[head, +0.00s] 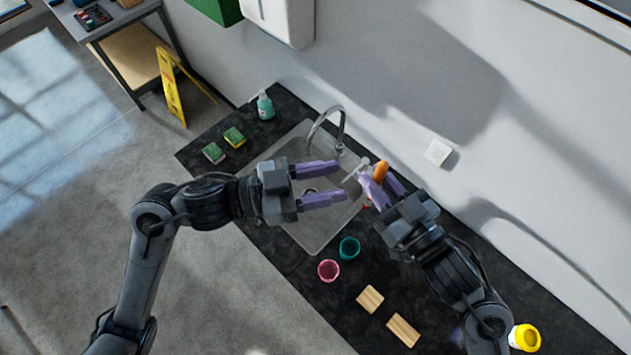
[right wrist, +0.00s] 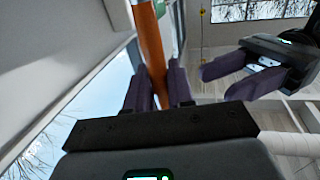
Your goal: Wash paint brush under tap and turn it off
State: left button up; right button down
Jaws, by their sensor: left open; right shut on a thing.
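The paint brush (head: 380,170) shows as an orange handle at the right side of the sink. My right gripper (head: 383,184) is shut on it; in the right wrist view the orange handle (right wrist: 152,45) stands between the purple fingers. The brush's bristle end is not clearly visible. The chrome tap (head: 341,124) arches over the back of the steel sink (head: 318,238). A greyish piece by the brush is too small to identify. My left gripper (head: 338,183) is open and empty over the sink, its fingers pointing toward the brush. Whether water runs is unclear.
A teal soap bottle (head: 265,107) and two sponges (head: 224,145) stand left of the sink. A teal cup (head: 349,248), a pink cup (head: 328,270) and wooden blocks (head: 403,330) are in front. A yellow jar (head: 525,337) is far right. The wall with a socket (head: 438,152) bounds the back.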

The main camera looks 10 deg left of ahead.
aim_at(376, 174)
pick_arm(q)
jog(key=x, duration=1)
grip_shut()
pick_arm(e)
jog(key=c, duration=0.9)
grip_release()
